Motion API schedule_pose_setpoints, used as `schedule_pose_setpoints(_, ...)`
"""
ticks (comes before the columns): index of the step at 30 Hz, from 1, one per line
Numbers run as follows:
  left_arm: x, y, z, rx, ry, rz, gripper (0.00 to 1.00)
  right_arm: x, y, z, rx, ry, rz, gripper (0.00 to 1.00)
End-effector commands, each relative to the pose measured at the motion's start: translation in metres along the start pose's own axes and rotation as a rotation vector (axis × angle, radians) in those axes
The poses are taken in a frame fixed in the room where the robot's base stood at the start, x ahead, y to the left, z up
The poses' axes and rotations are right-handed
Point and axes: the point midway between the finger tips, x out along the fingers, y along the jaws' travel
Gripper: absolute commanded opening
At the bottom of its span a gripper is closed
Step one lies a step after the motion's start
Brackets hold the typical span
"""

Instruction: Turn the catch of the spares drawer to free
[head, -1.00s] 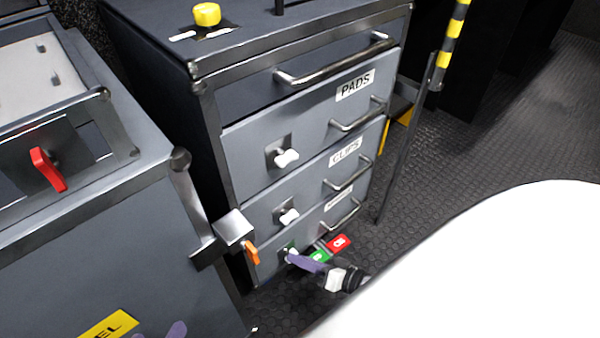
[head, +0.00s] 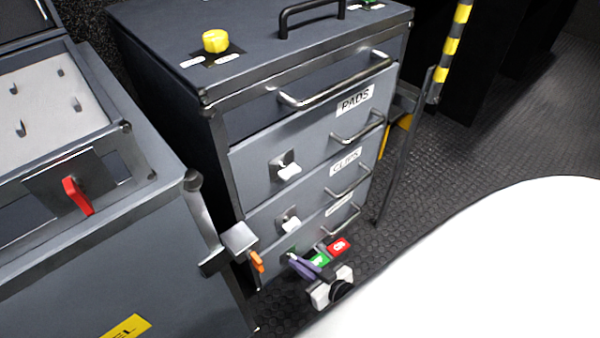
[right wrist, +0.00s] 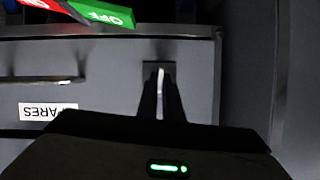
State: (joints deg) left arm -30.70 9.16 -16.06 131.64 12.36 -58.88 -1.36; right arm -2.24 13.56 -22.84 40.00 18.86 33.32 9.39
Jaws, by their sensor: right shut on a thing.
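The spares drawer (head: 277,268) is the lowest front of the grey cabinet in the head view. Its label reads upside down in the right wrist view, where the drawer front (right wrist: 110,70) fills much of the picture. My right gripper (head: 296,260) has its fingers closed on the drawer's catch (right wrist: 160,76), a small pale tab on a dark square plate. In the right wrist view the fingers (right wrist: 160,98) stand on both sides of the tab, which looks in line with them. The fingers hide most of the catch in the head view. My left gripper is out of view.
Pads (head: 287,172) and clips (head: 291,225) catches sit above. An orange lever (head: 257,261) is left of the spares catch. Green (head: 320,260) and red (head: 339,246) tags are close beside my right gripper. A striped pole (head: 455,45) stands right; floor beyond is open.

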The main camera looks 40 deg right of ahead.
Motion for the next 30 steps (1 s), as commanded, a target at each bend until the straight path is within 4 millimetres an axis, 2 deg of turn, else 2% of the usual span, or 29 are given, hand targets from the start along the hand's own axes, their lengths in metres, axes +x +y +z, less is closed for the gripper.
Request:
schedule_pose_setpoints(16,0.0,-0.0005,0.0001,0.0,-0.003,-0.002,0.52,0.0001,0.0007,-0.0005,-0.026,0.002,0.012,0.0)
schedule_pose_setpoints(18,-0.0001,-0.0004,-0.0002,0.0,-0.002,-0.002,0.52,0.0002,0.0006,-0.0005,-0.026,0.002,0.012,0.16)
schedule_pose_setpoints(20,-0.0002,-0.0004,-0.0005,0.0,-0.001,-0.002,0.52,0.0002,0.0005,-0.0005,-0.026,0.002,0.011,0.25)
schedule_pose_setpoints(30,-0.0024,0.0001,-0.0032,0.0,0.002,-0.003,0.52,-0.0036,-0.0001,-0.0008,-0.025,0.0,0.011,0.25)
